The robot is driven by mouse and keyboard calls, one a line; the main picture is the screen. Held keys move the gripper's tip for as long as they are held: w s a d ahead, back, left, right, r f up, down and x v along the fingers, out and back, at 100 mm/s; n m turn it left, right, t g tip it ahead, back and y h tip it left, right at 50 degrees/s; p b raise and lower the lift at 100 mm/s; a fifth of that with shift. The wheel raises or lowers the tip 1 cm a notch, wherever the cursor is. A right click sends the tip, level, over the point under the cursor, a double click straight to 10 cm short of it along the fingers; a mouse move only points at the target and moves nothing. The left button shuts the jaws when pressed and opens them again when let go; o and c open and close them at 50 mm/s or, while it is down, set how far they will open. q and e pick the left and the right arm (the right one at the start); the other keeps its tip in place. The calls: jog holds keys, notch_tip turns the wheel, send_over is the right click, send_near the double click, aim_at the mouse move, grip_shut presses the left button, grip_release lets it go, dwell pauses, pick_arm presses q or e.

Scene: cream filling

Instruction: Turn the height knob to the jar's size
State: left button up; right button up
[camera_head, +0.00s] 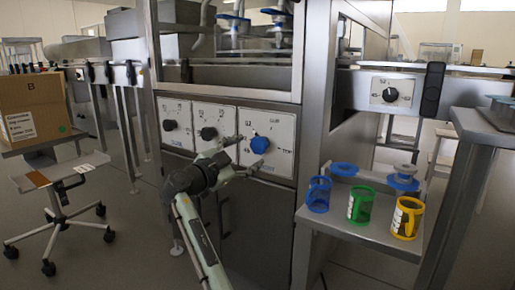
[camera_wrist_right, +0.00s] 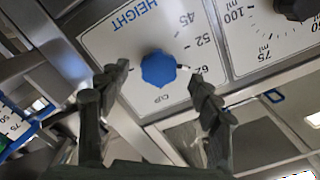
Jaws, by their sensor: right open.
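The blue height knob (camera_head: 260,144) sits on the rightmost of three white dial panels on the machine front. In the right wrist view the knob (camera_wrist_right: 158,70) is on a panel marked HEIGHT, with 45, 52 and a partly covered number along its right side. I cannot clearly read its pointer. My right gripper (camera_head: 232,157) is in front of this panel. In the wrist view my right gripper (camera_wrist_right: 160,76) is open, one finger on each side of the knob, with gaps to it. My left gripper is not in view. No object is clearly identifiable as the jar.
Two black knobs (camera_head: 208,133) (camera_head: 170,125) are on the panels to the left. A blue (camera_head: 319,194), a green (camera_head: 360,205) and a yellow (camera_head: 407,218) handled container stand on a shelf to the right. A cardboard box (camera_head: 32,105) marked B is at far left.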

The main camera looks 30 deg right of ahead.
aim_at(257, 149)
jog(key=x, duration=0.5)
jog(key=c, duration=1.2)
jog(key=shift+o, duration=0.2)
jog(key=shift+n, duration=0.4)
jog(key=n, duration=0.3)
jog(key=shift+s+n, duration=0.15)
jog(key=shift+n, duration=0.15)
jog(key=shift+s+f+n+p, duration=0.1)
jog(key=shift+n+p, duration=0.7)
jog(key=shift+n, duration=0.9)
